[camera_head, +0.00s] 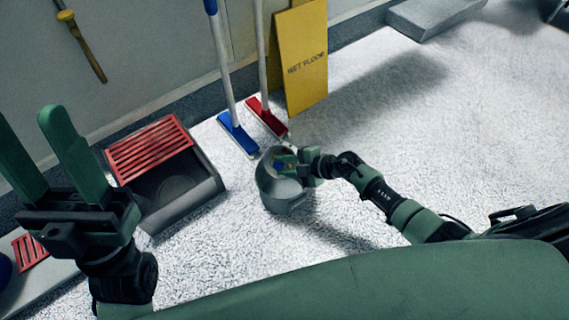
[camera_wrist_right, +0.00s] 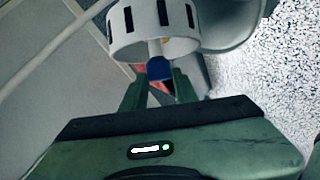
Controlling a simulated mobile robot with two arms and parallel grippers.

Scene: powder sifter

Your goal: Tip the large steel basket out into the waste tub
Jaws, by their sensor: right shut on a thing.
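The steel basket (camera_wrist_right: 128,42) shows in the right wrist view as a pale, slotted cylinder with a blue-ended handle (camera_wrist_right: 158,68). My right gripper (camera_wrist_right: 159,90) is shut on that blue handle end. In the head view my right gripper (camera_head: 300,168) is at a round grey tub (camera_head: 285,205), with the blue handle end (camera_head: 279,165) beside it; the basket is hard to make out there. The tub appears to be the waste tub; a grey rounded rim (camera_wrist_right: 235,38) shows behind the basket. My left gripper (camera_head: 32,125) is open and empty at the left.
A dark grey open box (camera_head: 212,188) with a red slatted grate (camera_head: 150,148) stands left of the tub. A blue mop (camera_head: 238,135), a red mop (camera_head: 265,117) and a yellow wet floor sign (camera_head: 302,60) stand behind. The pale speckled floor to the right is mostly clear.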

